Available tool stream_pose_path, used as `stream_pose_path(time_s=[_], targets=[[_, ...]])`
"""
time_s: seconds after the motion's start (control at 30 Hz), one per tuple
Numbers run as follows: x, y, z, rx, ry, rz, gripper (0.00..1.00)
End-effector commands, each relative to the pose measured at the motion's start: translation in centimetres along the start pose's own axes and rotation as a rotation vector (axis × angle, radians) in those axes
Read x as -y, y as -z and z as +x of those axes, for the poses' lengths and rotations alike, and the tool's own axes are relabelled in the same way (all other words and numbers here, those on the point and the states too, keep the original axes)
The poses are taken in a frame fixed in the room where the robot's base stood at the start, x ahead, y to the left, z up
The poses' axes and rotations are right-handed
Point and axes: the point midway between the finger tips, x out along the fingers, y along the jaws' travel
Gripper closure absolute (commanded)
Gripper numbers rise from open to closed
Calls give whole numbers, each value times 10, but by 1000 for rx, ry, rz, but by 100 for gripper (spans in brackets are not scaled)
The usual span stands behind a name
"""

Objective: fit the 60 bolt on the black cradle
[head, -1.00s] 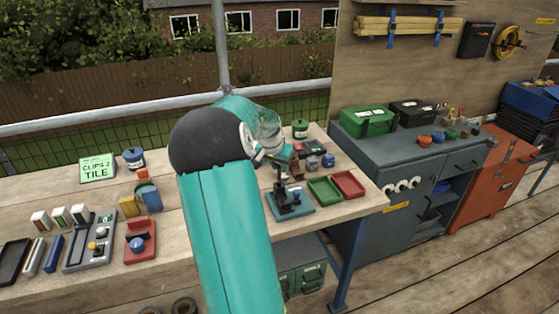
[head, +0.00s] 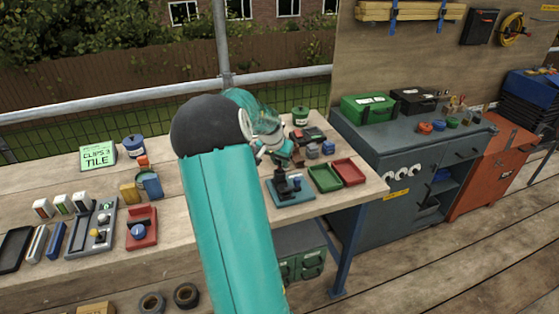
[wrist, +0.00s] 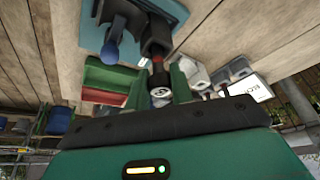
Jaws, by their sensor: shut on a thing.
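The black cradle (head: 283,187) stands on a teal base plate (head: 296,200) near the front right of the bench. It also shows at the top of the wrist view (wrist: 157,35), with a blue knob beside it. My gripper (wrist: 160,75) is shut on a small bolt-like piece (wrist: 161,97) with a silver end and a red band. The piece lines up with the cradle's black part in the wrist view; I cannot tell whether they touch. In the head view my arm partly hides the gripper, just above the cradle, and the bolt's number is not readable.
A green tray (head: 325,178) and a red tray (head: 349,171) lie right of the cradle. Small blocks (head: 313,151) and a green tin (head: 300,116) stand behind. A grey fixture (head: 92,235) and a red fixture (head: 141,229) are at left. The bench's front edge is close.

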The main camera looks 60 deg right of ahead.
Motion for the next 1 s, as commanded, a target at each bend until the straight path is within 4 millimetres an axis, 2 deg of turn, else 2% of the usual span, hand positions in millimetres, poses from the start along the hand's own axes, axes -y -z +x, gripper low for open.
stream_pose_path(time_s=[0.57, 1.0], targets=[[0, -1, -1, 0, 0, 0, 100], [0, -3, 5, 1, 0, 0, 100]])
